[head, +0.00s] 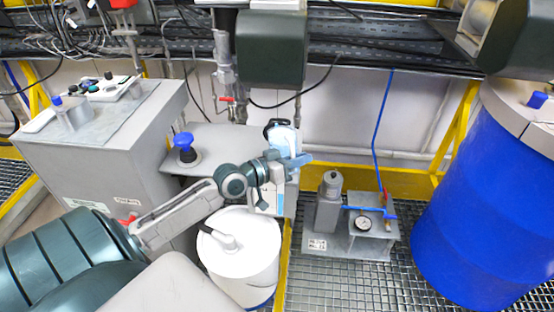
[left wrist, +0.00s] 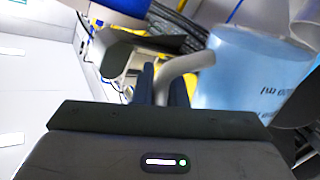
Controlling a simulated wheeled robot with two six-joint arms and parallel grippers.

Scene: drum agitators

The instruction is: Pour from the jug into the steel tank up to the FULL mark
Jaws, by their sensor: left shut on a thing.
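My left gripper (head: 283,164) is shut on the handle of a pale blue, see-through jug (head: 283,140). In the left wrist view the jug (left wrist: 248,75) fills the right side, with dark markings that look upside down. Its curved grey handle (left wrist: 186,68) runs between the fingers. The gripper hides part of the jug in the head view, so its tilt and level are unclear. A grey metal tank (head: 225,143) with a blue knob stands behind and left of the jug. I cannot read a FULL mark or see pouring liquid. My right gripper is not in view.
A white drum (head: 250,262) stands below the gripper. A grey cabinet (head: 110,140) with a control panel is at left. A dark box (head: 271,47) hangs above.

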